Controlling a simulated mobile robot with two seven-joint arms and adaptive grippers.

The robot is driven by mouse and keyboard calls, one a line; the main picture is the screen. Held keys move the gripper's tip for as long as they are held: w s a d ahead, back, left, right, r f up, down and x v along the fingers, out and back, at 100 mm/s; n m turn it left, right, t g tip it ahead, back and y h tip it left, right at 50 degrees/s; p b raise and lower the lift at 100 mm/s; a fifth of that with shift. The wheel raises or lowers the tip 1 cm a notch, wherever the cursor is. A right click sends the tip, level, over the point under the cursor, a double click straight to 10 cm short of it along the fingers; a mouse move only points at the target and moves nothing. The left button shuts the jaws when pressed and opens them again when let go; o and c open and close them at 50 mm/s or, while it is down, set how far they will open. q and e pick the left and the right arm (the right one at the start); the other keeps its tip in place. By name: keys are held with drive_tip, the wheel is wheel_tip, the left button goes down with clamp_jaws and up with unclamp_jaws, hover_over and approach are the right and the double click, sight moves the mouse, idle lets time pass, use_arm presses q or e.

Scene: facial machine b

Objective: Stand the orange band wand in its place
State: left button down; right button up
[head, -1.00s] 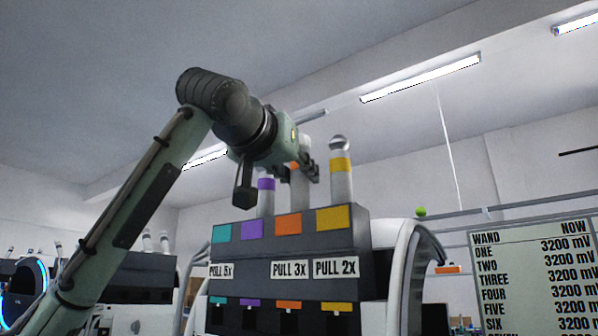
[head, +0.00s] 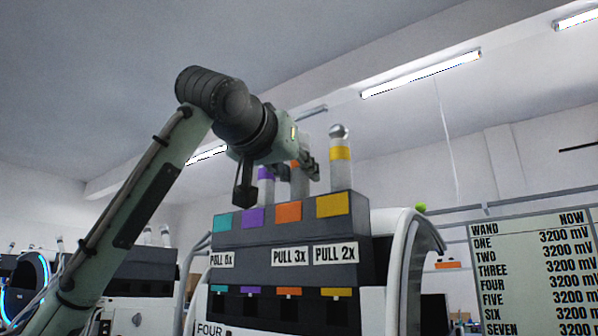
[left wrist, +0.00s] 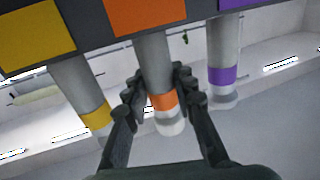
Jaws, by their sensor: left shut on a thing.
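The orange band wand (head: 299,182) is upright, a pale cylinder behind the orange square of the dark housing (head: 290,236). My left gripper (head: 308,160) is shut on its upper part, and the arm hides much of its top in the head view. In the left wrist view, which is upside down, my left gripper's fingers (left wrist: 160,88) flank the orange band wand (left wrist: 155,58) near its orange band. Its lower end is hidden by the housing edge, so I cannot tell how deep it sits. My right gripper is not in view.
The purple band wand (head: 266,192) and the yellow band wand (head: 340,172) stand upright on either side, close to my fingers. The housing has colored squares and "PULL" labels. A wand readings board (head: 530,270) stands at the right. Above is clear.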

use_arm(q)
drive_tip(key=shift+f, duration=0.3)
idle(0.4)
drive_tip(key=c, duration=1.2)
unclamp_jaws()
